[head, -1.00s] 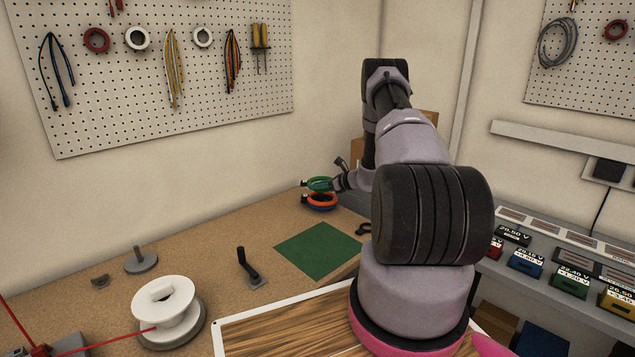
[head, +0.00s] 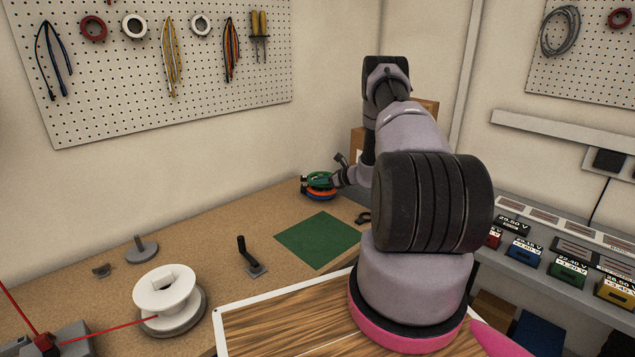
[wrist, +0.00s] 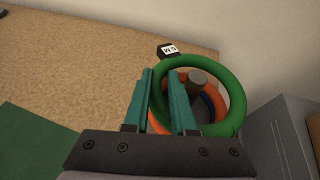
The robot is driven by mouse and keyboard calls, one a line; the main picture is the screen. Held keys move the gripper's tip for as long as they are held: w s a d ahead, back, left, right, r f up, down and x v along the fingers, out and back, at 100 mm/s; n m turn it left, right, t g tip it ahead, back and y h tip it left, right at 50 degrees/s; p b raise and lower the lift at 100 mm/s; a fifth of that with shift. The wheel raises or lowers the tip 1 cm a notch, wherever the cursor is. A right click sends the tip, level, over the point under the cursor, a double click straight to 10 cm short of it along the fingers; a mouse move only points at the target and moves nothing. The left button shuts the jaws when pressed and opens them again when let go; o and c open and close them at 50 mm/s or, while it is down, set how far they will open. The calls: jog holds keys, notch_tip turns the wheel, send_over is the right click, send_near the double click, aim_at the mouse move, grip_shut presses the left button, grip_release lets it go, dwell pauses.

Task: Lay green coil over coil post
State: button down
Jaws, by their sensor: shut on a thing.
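The green coil (wrist: 232,82) is a ring held by my gripper (wrist: 160,72), whose teal fingers are closed on its left side in the wrist view. The coil post (wrist: 198,77) is a grey cylinder whose top shows inside the green ring. An orange coil (wrist: 185,128) and a bit of a blue coil (wrist: 209,106) lie around the post, lower down. In the head view the green coil (head: 319,176) sits just above the orange coil (head: 321,195), nearly touching. I cannot tell if it rests on it. My gripper (head: 330,181) reaches in from the right.
A black tag (wrist: 168,50) with a white label is at the ring's far side. A grey box (wrist: 272,130) stands close on the right. A green mat (head: 318,239), a black hook stand (head: 246,258) and a white spool (head: 166,294) are on the bench.

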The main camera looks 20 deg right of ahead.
jog(key=shift+f, duration=0.2)
jog(key=shift+f, duration=0.65)
jog(key=c, duration=0.7)
grip_release()
jog(key=shift+o, duration=0.2)
jog(key=v, duration=1)
jog(key=shift+s+d+r, duration=0.2)
jog(key=shift+s, duration=0.1)
